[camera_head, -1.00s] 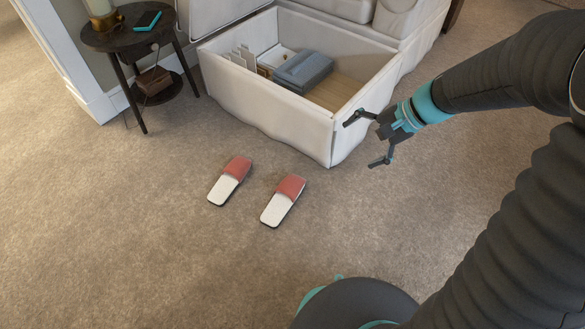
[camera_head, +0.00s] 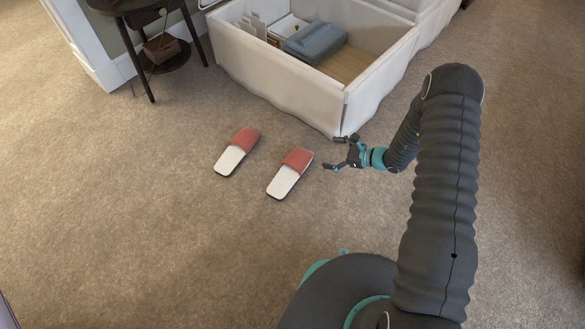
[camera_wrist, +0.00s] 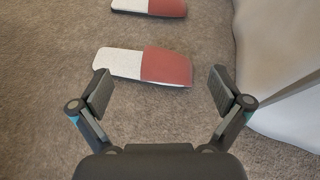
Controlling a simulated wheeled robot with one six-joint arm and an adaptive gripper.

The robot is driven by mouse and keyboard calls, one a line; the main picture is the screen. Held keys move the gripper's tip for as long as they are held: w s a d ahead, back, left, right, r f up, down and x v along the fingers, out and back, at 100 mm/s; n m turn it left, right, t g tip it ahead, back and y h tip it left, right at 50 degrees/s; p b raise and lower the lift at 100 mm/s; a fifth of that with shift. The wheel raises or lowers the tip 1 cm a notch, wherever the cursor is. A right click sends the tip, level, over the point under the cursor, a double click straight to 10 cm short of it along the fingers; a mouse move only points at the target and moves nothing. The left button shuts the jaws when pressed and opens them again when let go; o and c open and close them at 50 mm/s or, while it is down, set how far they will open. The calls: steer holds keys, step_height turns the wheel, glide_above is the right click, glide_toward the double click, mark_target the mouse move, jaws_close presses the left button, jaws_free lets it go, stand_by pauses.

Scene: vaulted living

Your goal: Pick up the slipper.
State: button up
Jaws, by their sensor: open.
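Two slippers with red uppers and white insoles lie on the carpet in the head view, a left slipper (camera_head: 236,153) and a right slipper (camera_head: 289,174). My gripper (camera_head: 328,153) is open and empty, just right of the right slipper and apart from it. In the wrist view my gripper (camera_wrist: 160,88) has its fingers spread wide. The nearer slipper (camera_wrist: 145,66) lies crosswise ahead, between and a little beyond the fingertips. The farther slipper (camera_wrist: 149,7) is partly cut off at the top edge.
An open white storage box (camera_head: 285,87) stands behind the slippers, close to my gripper, with a grey-blue item (camera_head: 314,42) inside. A dark side table (camera_head: 167,50) stands at the upper left. Carpet left of and in front of the slippers is clear.

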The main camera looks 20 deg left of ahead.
step_height(320, 180, down, 8)
steer(key=m+t, duration=0.1)
steer(key=m, duration=0.1)
glide_toward(297, 158)
steer(key=x, duration=0.3)
steer(key=shift+s+a+f+b, duration=0.1)
steer(key=shift+s+f+b, duration=0.15)
steer(key=shift+b, duration=0.1)
steer(key=shift+w+r+x, duration=0.1)
steer(key=shift+w+x, duration=0.05)
steer(key=shift+x, duration=1.4)
steer(key=shift+w+r+x, duration=0.15)
steer(key=shift+x, duration=1.35)
steer(key=shift+m, duration=0.3)
steer(key=c, duration=1.5)
